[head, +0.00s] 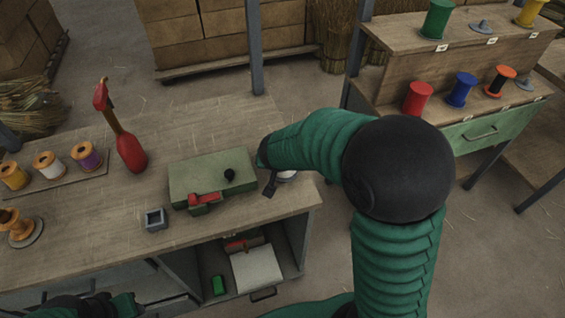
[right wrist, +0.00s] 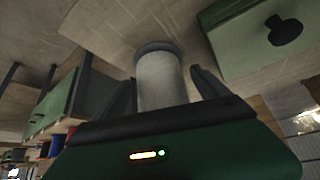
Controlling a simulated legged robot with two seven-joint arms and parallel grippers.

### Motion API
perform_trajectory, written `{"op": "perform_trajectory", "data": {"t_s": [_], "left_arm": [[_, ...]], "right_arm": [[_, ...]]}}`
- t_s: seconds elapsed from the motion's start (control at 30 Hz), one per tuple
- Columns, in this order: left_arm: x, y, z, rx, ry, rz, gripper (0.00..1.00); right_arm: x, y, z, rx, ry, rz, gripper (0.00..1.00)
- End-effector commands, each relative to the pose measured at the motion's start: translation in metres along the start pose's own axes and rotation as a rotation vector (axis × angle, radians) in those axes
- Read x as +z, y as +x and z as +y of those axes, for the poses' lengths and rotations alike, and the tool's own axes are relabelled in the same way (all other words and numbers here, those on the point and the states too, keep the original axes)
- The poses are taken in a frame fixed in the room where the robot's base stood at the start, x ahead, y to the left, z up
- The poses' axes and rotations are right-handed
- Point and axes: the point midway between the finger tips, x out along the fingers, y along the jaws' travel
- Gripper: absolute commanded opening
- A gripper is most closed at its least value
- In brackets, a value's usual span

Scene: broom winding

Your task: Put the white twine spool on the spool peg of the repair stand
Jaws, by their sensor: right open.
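The white twine spool (head: 287,176) is on the workbench beside the green box, mostly hidden behind my right gripper. In the right wrist view the pale spool (right wrist: 158,82) lies between the two dark fingers, with gaps visible on both sides. My right gripper (head: 267,172) is open around it; it also shows in the right wrist view (right wrist: 167,88). My left gripper (head: 105,305) is only partly in view at the bottom left, and its jaws are unclear. I cannot tell for certain which thing is the repair stand or its spool peg.
A green box (head: 212,175) with a black knob and red clamp is left of my right gripper. A red-ended handle (head: 130,152), a small grey square holder (head: 155,218) and several spools stand farther left. A tiered spool shelf (head: 440,60) stands at right.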

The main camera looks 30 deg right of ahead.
Motion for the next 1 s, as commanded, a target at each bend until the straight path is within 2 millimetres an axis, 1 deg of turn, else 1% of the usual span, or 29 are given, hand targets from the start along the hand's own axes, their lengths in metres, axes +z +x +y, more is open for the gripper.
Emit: {"op": "perform_trajectory", "data": {"t_s": [0.07, 0.17, 0.27, 0.4, 0.5, 0.6, 0.67, 0.73, 0.77, 0.87, 0.9, 1.0], "left_arm": [[0.0, -0.001, 0.0, 0.0, 0.0, 0.0, 0.36], [-0.001, -0.006, 0.0, 0.0, 0.0, 0.0, 0.36], [-0.003, -0.013, 0.0, 0.0, 0.0, 0.0, 0.36], [-0.005, -0.022, 0.0, 0.0, 0.0, 0.0, 0.36], [-0.006, -0.026, 0.0, 0.0, 0.0, 0.0, 0.36], [-0.007, -0.028, 0.0, 0.0, 0.0, 0.0, 0.36], [-0.007, -0.028, 0.0, 0.0, 0.0, 0.0, 0.36], [-0.007, -0.028, 0.0, 0.0, 0.0, 0.0, 0.36], [-0.007, -0.028, 0.0, 0.0, 0.0, 0.0, 0.36], [-0.007, -0.028, 0.0, 0.0, 0.0, 0.0, 0.36], [-0.007, -0.028, 0.0, 0.0, 0.0, 0.0, 0.36], [-0.007, -0.028, 0.0, 0.0, 0.0, 0.0, 0.36]], "right_arm": [[-0.001, -0.003, 0.0, -0.001, 0.0, 0.001, 0.84], [-0.002, -0.016, -0.001, -0.002, 0.001, 0.003, 0.84], [-0.003, -0.04, -0.001, -0.004, 0.001, 0.004, 0.84], [-0.003, -0.078, -0.001, -0.004, 0.001, 0.005, 0.84], [-0.002, -0.1, 0.0, -0.003, 0.001, 0.003, 0.84], [-0.002, -0.113, -0.001, -0.002, 0.0, 0.002, 0.84], [0.0, -0.117, 0.0, -0.001, -0.004, -0.003, 0.84], [0.012, -0.116, 0.001, -0.006, -0.041, -0.033, 0.84], [0.021, -0.112, 0.001, -0.013, -0.072, -0.059, 0.84], [0.068, -0.098, 0.004, -0.064, -0.23, -0.177, 0.84], [0.088, -0.094, 0.005, -0.096, -0.301, -0.222, 0.84], [0.128, -0.086, 0.008, -0.175, -0.453, -0.298, 0.84]]}}
